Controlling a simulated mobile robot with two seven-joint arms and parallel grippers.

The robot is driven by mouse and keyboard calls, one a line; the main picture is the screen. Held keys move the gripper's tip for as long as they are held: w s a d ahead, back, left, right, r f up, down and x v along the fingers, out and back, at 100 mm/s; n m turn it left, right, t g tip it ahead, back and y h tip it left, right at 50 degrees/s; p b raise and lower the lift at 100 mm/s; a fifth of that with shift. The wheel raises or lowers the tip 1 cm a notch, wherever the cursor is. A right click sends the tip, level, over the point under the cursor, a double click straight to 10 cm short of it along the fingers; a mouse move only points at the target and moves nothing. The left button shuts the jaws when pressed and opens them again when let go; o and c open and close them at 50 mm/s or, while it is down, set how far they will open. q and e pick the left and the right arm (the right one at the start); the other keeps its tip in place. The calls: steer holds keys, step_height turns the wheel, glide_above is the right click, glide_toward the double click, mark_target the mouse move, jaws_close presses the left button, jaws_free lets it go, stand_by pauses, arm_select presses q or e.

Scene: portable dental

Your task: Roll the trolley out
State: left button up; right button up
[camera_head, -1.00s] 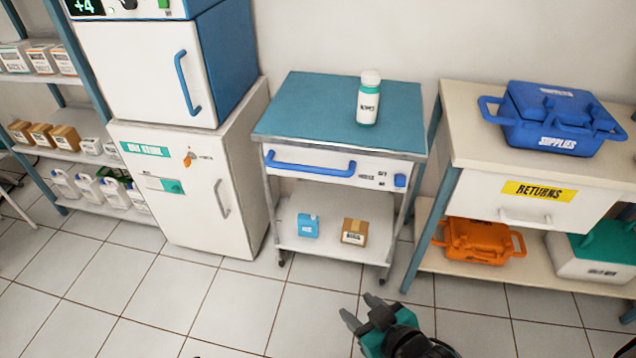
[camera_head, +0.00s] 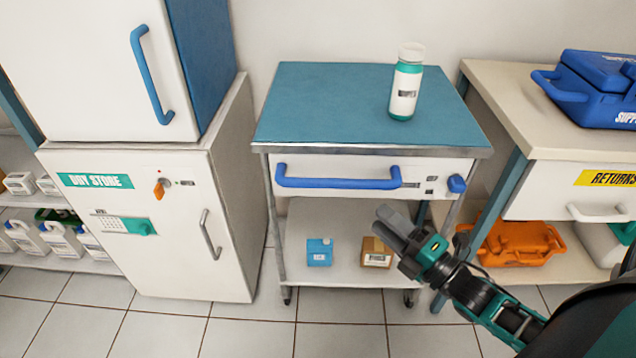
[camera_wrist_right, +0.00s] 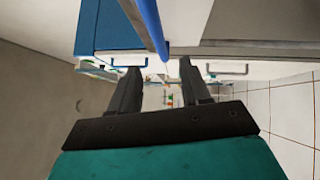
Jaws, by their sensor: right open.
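The trolley (camera_head: 340,113) has a blue-green top, a white front panel with a blue bar handle (camera_head: 338,178), a lower shelf and casters. It stands between the dry store cabinet and the returns bench. A white and green wipes bottle (camera_head: 405,85) stands upright on its top. My right gripper (camera_head: 386,220) is in front of the trolley, below the handle's right part, apart from it as far as I can tell. In the right wrist view the fingers (camera_wrist_right: 158,80) are spread with nothing between them, and the blue handle (camera_wrist_right: 152,25) shows just beyond the tips. My left gripper is out of view.
A blue box (camera_head: 319,252) and a brown box (camera_head: 376,252) sit on the trolley's lower shelf. The dry store cabinet (camera_head: 150,235) stands close at left. The returns bench (camera_head: 520,105) is close at right, with an orange case (camera_head: 515,243) below. Tiled floor in front is clear.

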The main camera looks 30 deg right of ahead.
mark_target(344, 188)
steer(key=b+x, duration=0.2)
steer(key=x, duration=0.9)
steer(key=shift+w+r, duration=0.15)
steer(key=shift+w+a+r, duration=0.1)
steer(key=shift+w+a, duration=0.05)
steer(key=shift+w, duration=0.45)
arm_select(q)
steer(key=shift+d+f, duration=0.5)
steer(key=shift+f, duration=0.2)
arm_select(e)
steer(key=shift+w, duration=0.15)
steer(key=c, duration=0.7)
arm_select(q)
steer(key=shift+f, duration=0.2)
arm_select(e)
jaws_close()
